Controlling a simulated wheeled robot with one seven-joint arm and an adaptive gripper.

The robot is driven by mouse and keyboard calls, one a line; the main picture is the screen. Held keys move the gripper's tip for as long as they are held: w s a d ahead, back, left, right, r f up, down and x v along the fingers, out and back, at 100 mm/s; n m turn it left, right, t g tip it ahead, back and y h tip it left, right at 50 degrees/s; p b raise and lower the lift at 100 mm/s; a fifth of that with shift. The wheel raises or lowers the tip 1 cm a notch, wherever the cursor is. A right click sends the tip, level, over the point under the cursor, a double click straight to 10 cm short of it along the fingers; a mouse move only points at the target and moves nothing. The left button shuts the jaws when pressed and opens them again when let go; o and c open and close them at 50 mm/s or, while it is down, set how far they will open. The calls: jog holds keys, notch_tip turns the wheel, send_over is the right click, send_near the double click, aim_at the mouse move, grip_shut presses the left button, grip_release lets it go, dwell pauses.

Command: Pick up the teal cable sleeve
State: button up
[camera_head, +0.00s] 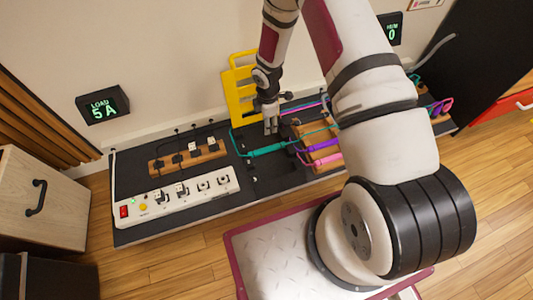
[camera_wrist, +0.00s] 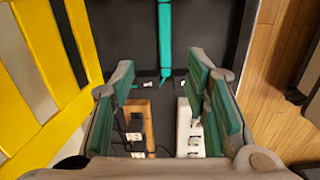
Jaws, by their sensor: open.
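The teal cable sleeve (camera_head: 267,149) is a thick tube on a teal cable, lying on the dark bench mat near its middle. In the wrist view it shows as a teal strip (camera_wrist: 165,35) running up from between the fingertips to the top edge. My gripper (camera_head: 271,128) points down just behind and above the sleeve in the head view. In the wrist view its two green-padded fingers (camera_wrist: 160,85) are apart, with nothing held between them. Whether the fingers touch the sleeve cannot be told.
A yellow rack (camera_head: 240,95) stands close behind my gripper. A wooden plug block (camera_head: 188,157) and a white power strip (camera_head: 180,196) lie to the left. Purple (camera_head: 318,144) and pink (camera_head: 326,160) sleeves lie close by on the right. A load display (camera_head: 103,105) is on the wall.

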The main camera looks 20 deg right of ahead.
jog(key=b, duration=0.4)
send_over(267, 148)
jog(key=shift+n, duration=0.3)
notch_tip(267, 148, down, 12)
jog(key=shift+s+r, duration=0.15)
jog(key=shift+r, duration=0.1)
jog(key=shift+f+b, duration=1.4)
jog(key=shift+f, duration=1.55)
jog(key=shift+r, duration=0.1)
jog(key=shift+c, duration=0.6)
grip_shut()
